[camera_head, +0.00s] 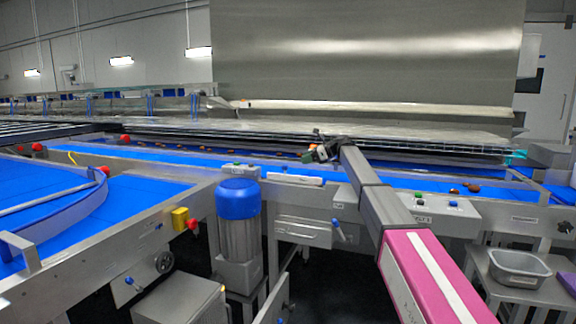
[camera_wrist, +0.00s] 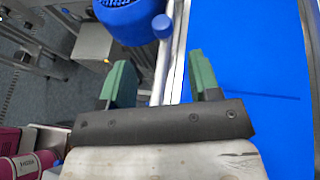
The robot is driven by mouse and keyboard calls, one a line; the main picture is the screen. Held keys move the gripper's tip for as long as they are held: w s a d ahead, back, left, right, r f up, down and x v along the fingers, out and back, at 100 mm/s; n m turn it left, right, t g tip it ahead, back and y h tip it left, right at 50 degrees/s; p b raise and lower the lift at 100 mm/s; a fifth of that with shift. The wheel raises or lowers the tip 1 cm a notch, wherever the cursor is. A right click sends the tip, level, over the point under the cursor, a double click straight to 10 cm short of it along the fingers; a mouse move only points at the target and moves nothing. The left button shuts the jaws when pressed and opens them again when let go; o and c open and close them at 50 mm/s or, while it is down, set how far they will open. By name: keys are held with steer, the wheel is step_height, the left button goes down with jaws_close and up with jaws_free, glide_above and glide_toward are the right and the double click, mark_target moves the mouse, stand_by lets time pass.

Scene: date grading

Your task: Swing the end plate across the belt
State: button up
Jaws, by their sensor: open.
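In the head view my gripper (camera_head: 318,151) is above the long blue belt (camera_head: 380,180), at the end of my outstretched arm. In the wrist view my gripper (camera_wrist: 160,75) has its two green fingers apart, with nothing held between them. A round blue knob (camera_wrist: 163,26) shows beyond the fingers, beside a narrow metal bar (camera_wrist: 180,50) along the belt edge. The belt (camera_wrist: 250,60) fills the right side there. I cannot tell for sure which metal part is the end plate; the knob and bar may belong to it. The knob appears apart from the fingers.
A blue-capped motor (camera_head: 238,200) stands at the near side of the belt; its cap also shows in the wrist view (camera_wrist: 128,20). A curved guide (camera_head: 70,210) crosses the left belt. Brown dates (camera_head: 466,187) lie on the belt. A grey tub (camera_head: 518,268) stands at right.

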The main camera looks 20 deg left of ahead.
mark_target(285, 166)
steer(key=x, duration=1)
steer(key=shift+a, duration=0.4)
jaws_close()
